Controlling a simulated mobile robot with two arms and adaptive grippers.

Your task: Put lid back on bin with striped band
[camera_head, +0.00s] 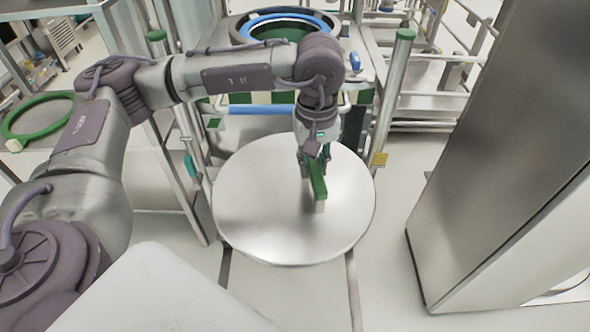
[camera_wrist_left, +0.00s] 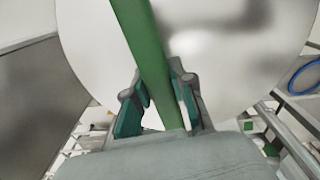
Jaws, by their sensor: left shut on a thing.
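The lid (camera_head: 250,210) is a large round silver disc with a green bar handle (camera_head: 319,180). My left gripper (camera_head: 312,160) is shut on that handle from above, and the lid appears held in front of the bin. In the left wrist view the green handle (camera_wrist_left: 143,40) runs between the fingers (camera_wrist_left: 160,92), with the lid (camera_wrist_left: 85,35) behind it. The bin (camera_head: 325,22) stands behind the lid with a blue and black rim around its open top. Part of a green and white striped band (camera_head: 283,98) shows below the rim. My right gripper is not in view.
A metal frame with green-capped posts (camera_head: 398,75) and a blue bar (camera_head: 262,110) stands around the bin. A tall steel cabinet (camera_head: 480,150) is close on the right. A green ring (camera_head: 38,118) lies on a table at the left.

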